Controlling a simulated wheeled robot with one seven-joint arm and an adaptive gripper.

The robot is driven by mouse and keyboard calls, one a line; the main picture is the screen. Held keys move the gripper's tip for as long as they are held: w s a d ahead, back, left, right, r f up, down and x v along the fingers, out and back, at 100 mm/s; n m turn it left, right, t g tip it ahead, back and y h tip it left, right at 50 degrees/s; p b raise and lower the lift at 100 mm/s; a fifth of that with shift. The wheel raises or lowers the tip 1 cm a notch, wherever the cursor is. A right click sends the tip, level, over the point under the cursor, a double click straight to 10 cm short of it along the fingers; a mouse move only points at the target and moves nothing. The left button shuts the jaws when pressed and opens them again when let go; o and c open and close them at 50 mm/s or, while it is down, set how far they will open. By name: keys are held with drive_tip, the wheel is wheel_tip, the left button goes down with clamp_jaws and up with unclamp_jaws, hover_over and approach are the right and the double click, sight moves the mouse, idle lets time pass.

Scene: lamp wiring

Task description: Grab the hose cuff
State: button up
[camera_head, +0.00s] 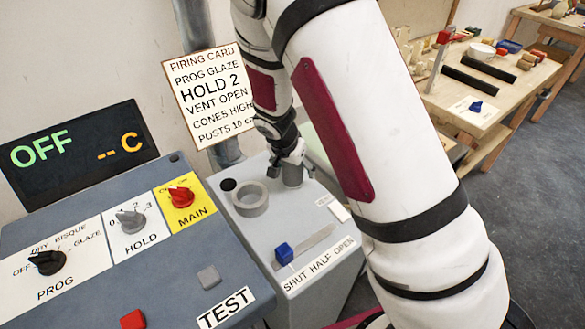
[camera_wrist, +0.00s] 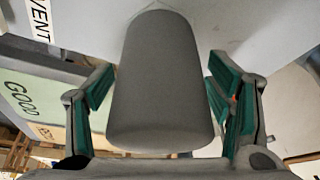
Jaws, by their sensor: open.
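The hose cuff, a plain grey cylinder (camera_wrist: 163,80), fills the middle of the wrist view. In the head view it shows as a short grey stub (camera_head: 292,175) on top of the grey vent box, right of a grey ring. My gripper (camera_head: 288,150) is at the cuff. In the wrist view my gripper (camera_wrist: 159,85) is open, with one green-padded finger on each side of the cuff. A narrow gap shows at the left pad; the right pad is very close, and I cannot tell if it touches. The cuff's far end is partly hidden.
The grey ring (camera_head: 250,198) stands on the vent box (camera_head: 310,212) beside a dark hole (camera_head: 228,184). A blue slider knob (camera_head: 284,253) is nearer the front. The control panel (camera_head: 100,255) is at left; a firing card (camera_head: 207,95) is behind. My arm covers the centre right.

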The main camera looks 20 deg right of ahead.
drive_tip(key=shift+f, duration=0.1)
drive_tip(key=c, duration=1.4)
